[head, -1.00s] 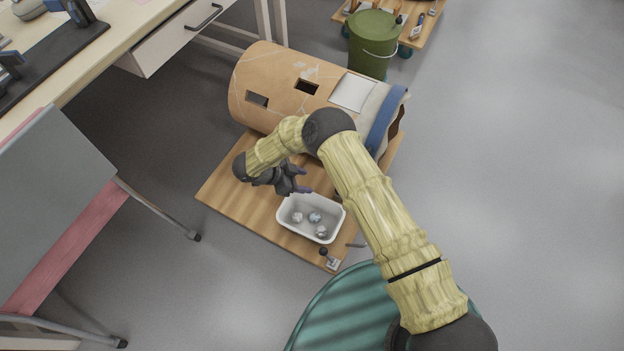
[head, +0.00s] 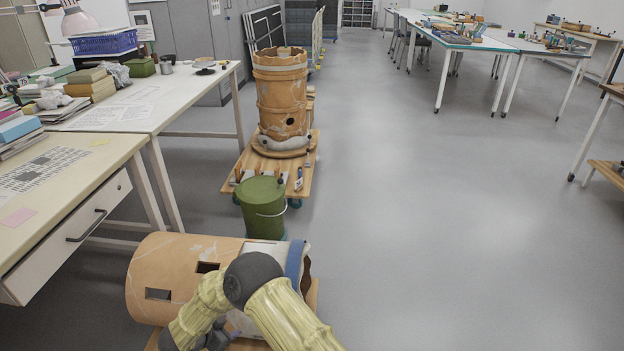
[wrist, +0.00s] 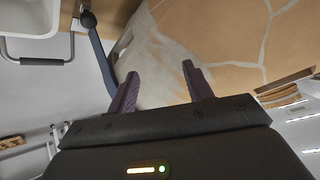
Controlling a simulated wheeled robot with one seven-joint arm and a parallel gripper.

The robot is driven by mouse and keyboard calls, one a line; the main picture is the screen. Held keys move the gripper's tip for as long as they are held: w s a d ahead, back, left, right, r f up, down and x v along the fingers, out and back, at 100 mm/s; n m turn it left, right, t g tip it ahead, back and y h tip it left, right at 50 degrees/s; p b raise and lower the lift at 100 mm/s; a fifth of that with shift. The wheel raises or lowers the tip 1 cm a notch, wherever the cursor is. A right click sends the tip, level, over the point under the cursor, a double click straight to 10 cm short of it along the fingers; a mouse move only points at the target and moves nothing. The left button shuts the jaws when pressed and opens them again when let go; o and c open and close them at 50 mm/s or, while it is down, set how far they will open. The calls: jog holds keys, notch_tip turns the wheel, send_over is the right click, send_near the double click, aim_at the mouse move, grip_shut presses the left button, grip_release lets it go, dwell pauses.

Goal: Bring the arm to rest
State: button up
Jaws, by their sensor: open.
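My gripper (wrist: 160,68) is open in the wrist view, with its two dark fingers apart and nothing between them. The terracotta jar (wrist: 225,45) fills the view beyond the fingertips; I cannot tell the gap between them. In the head view my arm is bent in front of the lying jar (head: 180,250), and my gripper (head: 218,338) is only partly seen at the bottom edge. The jar has dark rectangular openings, pale crack lines and a blue band (head: 295,262) near its right end.
A green bucket (head: 262,208) stands just behind the jar. Beyond it an upright jar (head: 280,95) stands on a wheeled board. Worktables with a drawer (head: 75,235) line the left. The floor (head: 430,230) to the right is open. A white container (wrist: 28,14) shows at the wrist view's corner.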

jog(key=w+r, duration=0.2)
jog(key=w+d+r+n+t+y, duration=0.1)
jog(key=w+r, duration=0.1)
jog(key=w+r+y, duration=0.1)
jog(key=w+r, duration=0.1)
jog(key=shift+d+r, duration=0.2)
jog(key=shift+r, duration=0.15)
jog(key=w+d+r+n+y, duration=0.3)
jog(key=d+r+n+y, duration=0.15)
jog(key=d+r, duration=0.9)
jog(key=s+d+r+n+g+h, duration=0.1)
jog(key=s+d+r+n+g, duration=0.15)
jog(key=s+d, duration=1)
jog(key=s+d+r+n+g+h, duration=0.1)
jog(key=s+d+r+g+h, duration=0.2)
jog(key=s+d, duration=0.9)
notch_tip(320, 180, up, 38)
jog(key=w+y+p, duration=0.1)
jog(key=p, duration=3.7)
jog(key=shift+w+d+g, duration=0.15)
jog(key=shift+d+g, duration=0.1)
jog(key=shift+g, duration=0.2)
jog(key=shift+r, duration=0.1)
